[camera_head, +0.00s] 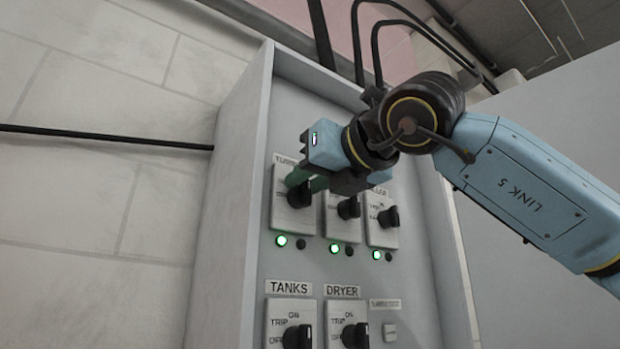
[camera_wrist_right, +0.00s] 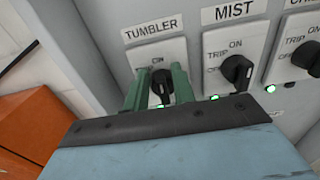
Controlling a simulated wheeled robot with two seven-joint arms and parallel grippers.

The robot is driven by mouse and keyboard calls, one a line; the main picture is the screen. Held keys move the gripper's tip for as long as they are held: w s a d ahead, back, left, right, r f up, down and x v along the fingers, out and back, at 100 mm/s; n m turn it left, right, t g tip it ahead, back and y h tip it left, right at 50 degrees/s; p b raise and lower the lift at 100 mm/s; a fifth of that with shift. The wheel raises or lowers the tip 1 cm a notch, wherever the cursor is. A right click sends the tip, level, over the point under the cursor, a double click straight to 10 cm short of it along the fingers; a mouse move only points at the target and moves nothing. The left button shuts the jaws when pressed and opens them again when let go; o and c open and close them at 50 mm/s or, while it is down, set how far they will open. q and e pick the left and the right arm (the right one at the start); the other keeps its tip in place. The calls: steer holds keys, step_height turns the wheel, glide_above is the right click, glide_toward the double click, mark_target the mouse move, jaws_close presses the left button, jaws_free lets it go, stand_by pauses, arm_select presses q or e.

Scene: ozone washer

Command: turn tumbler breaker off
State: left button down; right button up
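The tumbler breaker (camera_head: 283,212) is a light plate with a black rotary knob (camera_head: 299,196), at the upper left of the panel. In the right wrist view its label TUMBLER (camera_wrist_right: 152,28) shows above the knob (camera_wrist_right: 162,84). My right gripper (camera_head: 308,182) is at the knob, its green fingers (camera_wrist_right: 160,82) on either side of it. The fingers look spread, with a gap at the left finger; contact on the right is unclear. A green light (camera_head: 282,240) is lit below this breaker. The knob's exact setting is partly hidden. My left gripper is not in view.
The mist breaker (camera_wrist_right: 236,70) and a third breaker (camera_head: 382,216) sit close to the right, with lit green lights below. The tanks breaker (camera_head: 290,322) and dryer breaker (camera_head: 347,324) are lower. The cabinet's raised left side wall (camera_head: 232,200) borders the panel.

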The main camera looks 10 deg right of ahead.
steer(key=shift+a+f, duration=0.1)
steer(key=shift+f, duration=0.05)
steer(key=shift+c, duration=0.2)
steer(key=shift+n, duration=0.4)
steer(key=n, duration=0.2)
steer(key=shift+a+f+n+b, duration=0.15)
steer(key=shift+a+n+b, duration=0.1)
steer(key=shift+n+b, duration=0.05)
steer(key=n, duration=0.5)
steer(key=shift+s+a+f+n, duration=0.15)
steer(key=shift+a+f+n, duration=0.05)
steer(key=shift+a+n, duration=0.15)
steer(key=n, duration=0.5)
steer(key=shift+s+a+f+p, duration=0.1)
steer(key=shift+a+f+p, duration=0.15)
steer(key=shift+f+p, duration=0.1)
jaws_close()
steer(key=n, duration=0.2)
steer(key=shift+f+n, duration=0.15)
steer(key=shift+n, duration=0.7)
steer(key=shift+d, duration=0.1)
